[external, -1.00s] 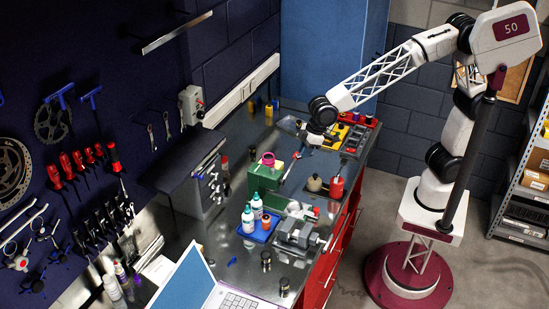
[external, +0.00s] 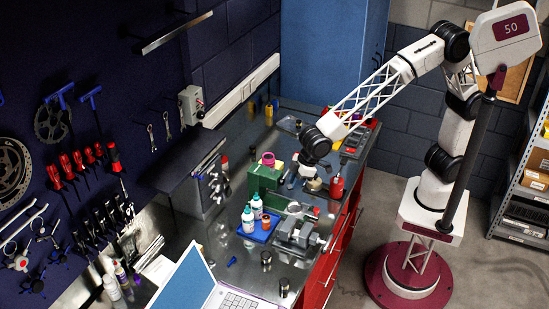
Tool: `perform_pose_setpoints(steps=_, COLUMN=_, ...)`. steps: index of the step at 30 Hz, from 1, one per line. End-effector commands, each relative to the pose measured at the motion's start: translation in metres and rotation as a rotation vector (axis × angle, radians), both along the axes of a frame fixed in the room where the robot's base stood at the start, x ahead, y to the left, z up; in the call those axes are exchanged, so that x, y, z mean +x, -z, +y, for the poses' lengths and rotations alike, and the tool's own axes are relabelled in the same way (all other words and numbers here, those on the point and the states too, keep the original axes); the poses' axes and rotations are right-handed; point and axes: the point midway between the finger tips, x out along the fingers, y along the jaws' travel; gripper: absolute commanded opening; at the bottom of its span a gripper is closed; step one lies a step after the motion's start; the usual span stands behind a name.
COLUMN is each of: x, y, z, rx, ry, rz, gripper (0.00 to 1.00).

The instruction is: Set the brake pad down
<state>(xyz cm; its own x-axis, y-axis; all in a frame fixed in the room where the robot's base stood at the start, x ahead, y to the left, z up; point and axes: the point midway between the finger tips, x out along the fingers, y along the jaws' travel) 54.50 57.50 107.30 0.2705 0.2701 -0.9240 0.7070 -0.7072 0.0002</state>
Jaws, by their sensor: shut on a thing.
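My gripper (external: 291,180) is at the end of the arm, low over the steel bench (external: 225,245), just right of the green box. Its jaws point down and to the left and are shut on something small. The brake pad itself cannot be made out at this size; the jaws and wrist hide that spot. I cannot tell whether the held piece touches the bench.
The green box (external: 262,181) carries a pink tape roll (external: 268,159). Nearby are a red bottle (external: 337,187), a grey vise (external: 296,232) and a blue tray (external: 257,236) with bottles. A laptop (external: 205,285) is at the front. Bare bench shows left of the tray.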

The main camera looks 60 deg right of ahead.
Motion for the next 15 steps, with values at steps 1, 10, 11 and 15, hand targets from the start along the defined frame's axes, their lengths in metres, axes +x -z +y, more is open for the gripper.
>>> perform_pose_setpoints(steps=1, x=0.0, y=0.0, z=0.0, rx=0.0, ry=0.0, rz=0.0, gripper=0.0)
perform_pose_setpoints(steps=10, x=0.0, y=0.003, z=0.0, rx=0.0, ry=0.0, rz=0.0, gripper=0.0)
perform_pose_setpoints(steps=11, x=0.0, y=0.005, z=0.0, rx=-0.001, ry=0.0, rz=0.001, gripper=0.0)
perform_pose_setpoints(steps=15, x=0.0, y=0.019, z=0.0, rx=-0.001, ry=0.0, rz=0.001, gripper=0.0)
